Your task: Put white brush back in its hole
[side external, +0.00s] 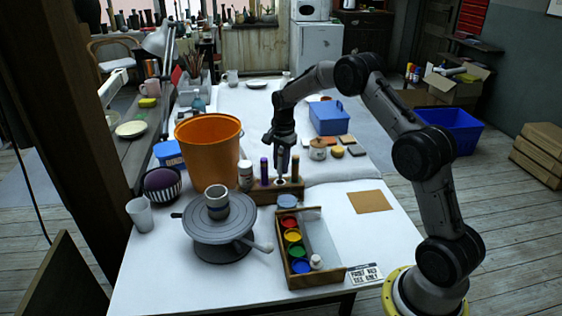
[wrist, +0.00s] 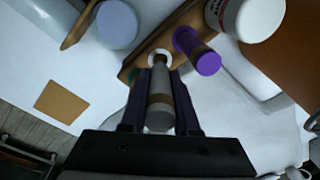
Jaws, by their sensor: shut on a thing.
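The white brush (wrist: 159,85) shows in the wrist view as a pale grey handle with a brown band. My gripper (wrist: 160,90) is shut on it, a finger on each side. The brush's far end lines up with a white ring (wrist: 160,53) on the wooden brush holder (wrist: 184,15). I cannot tell how deep it sits in the hole. In the side view my gripper (side external: 281,167) points down over the middle of the holder (side external: 266,195). A purple brush (side external: 264,168) stands left of it and a brown one (side external: 295,167) right of it.
An orange bucket (side external: 208,150) and a white jar (side external: 245,176) stand left of the holder. A paint box (side external: 318,276) with several colour pots and a turntable (side external: 217,240) are in front. The table around the brown square (side external: 370,202) is clear.

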